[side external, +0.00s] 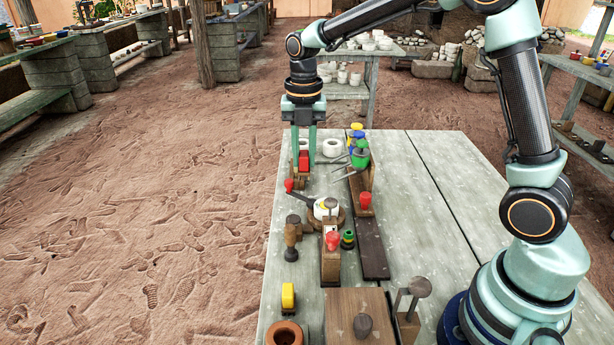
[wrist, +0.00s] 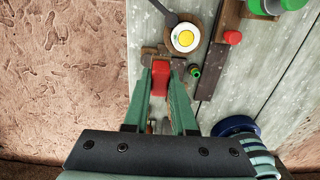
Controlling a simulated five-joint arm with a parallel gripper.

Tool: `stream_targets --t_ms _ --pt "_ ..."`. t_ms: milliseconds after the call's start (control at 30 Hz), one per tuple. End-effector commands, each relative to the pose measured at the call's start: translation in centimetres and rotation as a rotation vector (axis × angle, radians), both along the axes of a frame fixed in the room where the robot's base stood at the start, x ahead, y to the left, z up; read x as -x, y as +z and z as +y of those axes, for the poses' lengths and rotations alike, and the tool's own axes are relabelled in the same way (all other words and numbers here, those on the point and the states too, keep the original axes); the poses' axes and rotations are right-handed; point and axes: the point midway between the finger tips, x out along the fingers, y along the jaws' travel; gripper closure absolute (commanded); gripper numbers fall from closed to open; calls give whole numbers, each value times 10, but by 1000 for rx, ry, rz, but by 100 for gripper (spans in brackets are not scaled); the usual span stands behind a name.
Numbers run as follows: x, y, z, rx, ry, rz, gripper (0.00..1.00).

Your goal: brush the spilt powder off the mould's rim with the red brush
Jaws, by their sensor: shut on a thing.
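My gripper (side external: 305,162) points down over the far left part of the table, its fingers shut on a red block-like piece, which I take to be the red brush (side external: 304,159). The red piece also shows between the fingertips in the wrist view (wrist: 160,76). Its bristles cannot be made out. A round white piece with a yellow centre, perhaps the mould (wrist: 186,37), lies on a round wooden board, ahead and right of the fingertips in the wrist view. It also shows in the side view (side external: 321,210), nearer the camera than the gripper. I cannot tell powder on its rim.
A dark tool with a red handle (side external: 289,185) lies beside the white piece. The table's right half (side external: 430,190) is mostly clear.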

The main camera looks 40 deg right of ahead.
Motion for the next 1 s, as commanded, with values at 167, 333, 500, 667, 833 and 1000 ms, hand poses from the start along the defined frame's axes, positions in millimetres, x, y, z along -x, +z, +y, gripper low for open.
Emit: stream_targets --t_ms 167,333,500,667,833,1000 --pt "-14 -17 -44 0 -4 1 100" --pt "-18 -24 -59 0 1 0 100" --pt "-18 -31 -59 0 2 1 100" --pt "-18 -44 -59 -1 2 2 100" --pt "-18 -60 -59 0 2 1 100" --pt "-17 -75 -59 0 1 3 100"
